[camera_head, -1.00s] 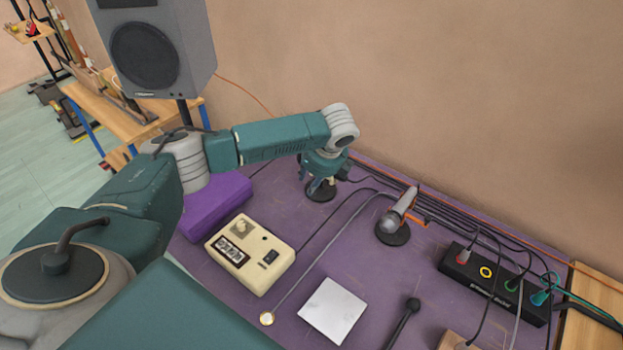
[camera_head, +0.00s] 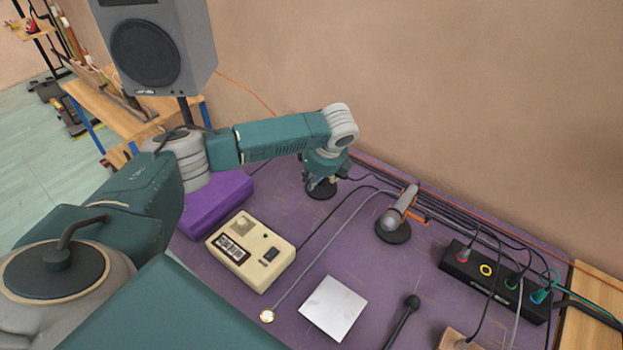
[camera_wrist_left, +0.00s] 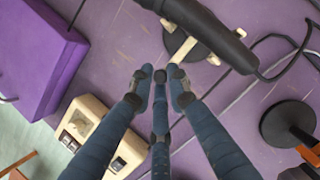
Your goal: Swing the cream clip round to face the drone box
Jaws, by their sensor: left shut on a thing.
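The cream clip (camera_wrist_left: 183,48) sits over a round black base (camera_wrist_left: 200,45) in the left wrist view, with a dark barrel lying across it. One cream end reaches toward my fingertips. In the head view my left gripper (camera_head: 322,180) is low over that base (camera_head: 320,192) and hides most of the clip. In the wrist view the gripper (camera_wrist_left: 160,75) has its fingertips close together, shut on the clip; the exact contact is hard to see. The drone box, a cream box with a knob and switch (camera_head: 270,255), lies nearer me; it also shows in the wrist view (camera_wrist_left: 130,150).
A purple block (camera_head: 215,203) lies left of the drone box. A grey microphone on a black stand (camera_head: 399,208) is to the right. Cables run along the back. A white square plate (camera_head: 333,308) and a black power strip (camera_head: 490,280) lie on the purple table (camera_head: 345,250).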

